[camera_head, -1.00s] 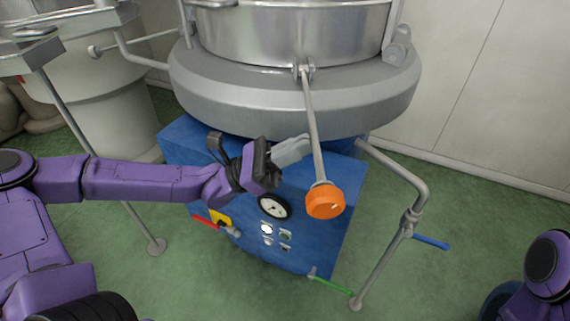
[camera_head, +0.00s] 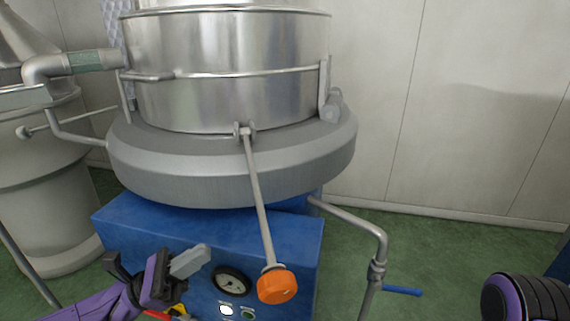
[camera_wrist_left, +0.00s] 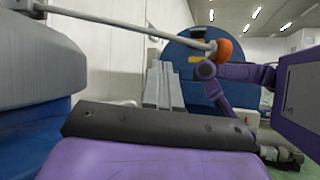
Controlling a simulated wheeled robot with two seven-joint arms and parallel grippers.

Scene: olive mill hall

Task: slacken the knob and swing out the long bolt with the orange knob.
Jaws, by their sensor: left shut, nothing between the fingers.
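The long bolt (camera_head: 259,200) hangs from a hinge bracket on the rim of the metal vessel (camera_head: 230,75) and slants outward and down. Its orange knob (camera_head: 277,287) is at the low end, in front of the blue cabinet. In the left wrist view the bolt (camera_wrist_left: 140,27) runs across the top to the orange knob (camera_wrist_left: 224,50). My left gripper (camera_head: 203,258) is shut and empty, left of the bolt and apart from it. In the left wrist view its fingers (camera_wrist_left: 162,85) are together below the bolt. My right gripper is out of view; only part of my right arm shows.
The blue cabinet (camera_head: 150,222) carries a round gauge (camera_head: 231,281) and buttons near my left gripper. A grey pipe with a blue lever (camera_head: 402,291) stands at the right. Another metal vessel (camera_head: 50,180) stands at the left. Green floor is open on the right.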

